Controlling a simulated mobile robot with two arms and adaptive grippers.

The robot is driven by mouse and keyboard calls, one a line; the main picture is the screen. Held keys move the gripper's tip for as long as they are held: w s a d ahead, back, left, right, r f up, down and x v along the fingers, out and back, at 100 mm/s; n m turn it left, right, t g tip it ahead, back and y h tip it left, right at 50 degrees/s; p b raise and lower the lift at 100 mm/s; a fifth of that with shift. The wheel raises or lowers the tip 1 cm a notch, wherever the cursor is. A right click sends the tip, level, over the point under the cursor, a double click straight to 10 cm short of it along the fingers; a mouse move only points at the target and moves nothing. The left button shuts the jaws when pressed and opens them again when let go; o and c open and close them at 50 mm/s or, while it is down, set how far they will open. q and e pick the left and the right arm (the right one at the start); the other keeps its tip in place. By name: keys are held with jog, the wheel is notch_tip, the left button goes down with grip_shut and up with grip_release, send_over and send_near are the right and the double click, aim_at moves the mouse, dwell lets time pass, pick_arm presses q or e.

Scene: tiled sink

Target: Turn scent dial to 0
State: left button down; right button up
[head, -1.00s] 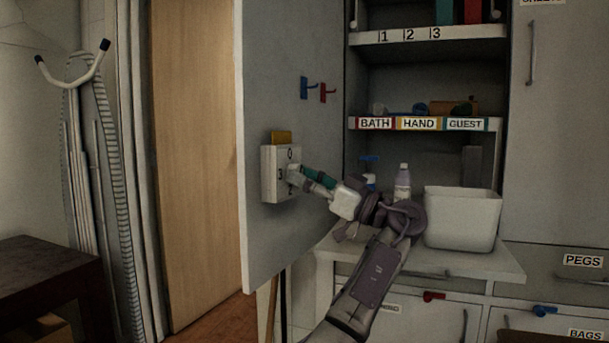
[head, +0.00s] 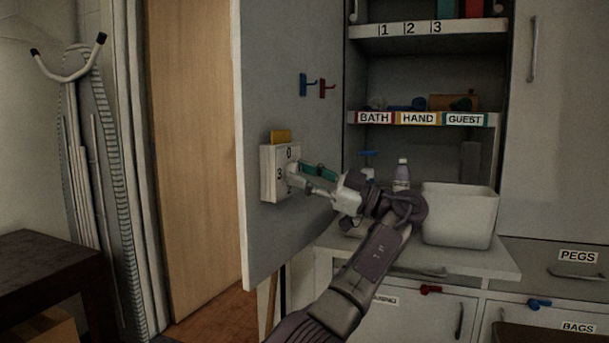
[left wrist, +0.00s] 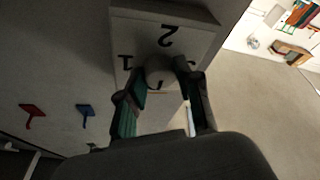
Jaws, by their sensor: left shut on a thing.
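The scent dial is a white box (head: 268,185) with a yellow top piece, fixed to the inner face of the open cabinet door. In the head view, 0 shows at its top and 3 at its left. My left gripper (head: 296,172) is at the dial's front, shut on the round pale knob (left wrist: 161,72). The left wrist view shows the left gripper (left wrist: 163,83) with one finger on each side of the knob. There, 2 is above the knob and 1 left of it. A small dark mark shows on the knob's lower part; 0 is hidden.
Blue and red hooks (head: 315,87) are on the door above the dial. A white bin (head: 459,217) and a bottle (head: 402,172) stand on the counter at right. Shelves labelled BATH, HAND and GUEST (head: 419,119) are behind. A dark table (head: 45,262) is at left.

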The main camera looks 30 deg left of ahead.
pick_arm(q)
jog(key=shift+f, duration=0.1)
jog(key=c, duration=0.8)
grip_release()
jog(key=shift+o, duration=0.2)
jog(key=shift+d, duration=0.1)
jog(key=v, duration=0.7)
jog(key=shift+d, duration=0.15)
jog(key=shift+f, duration=0.15)
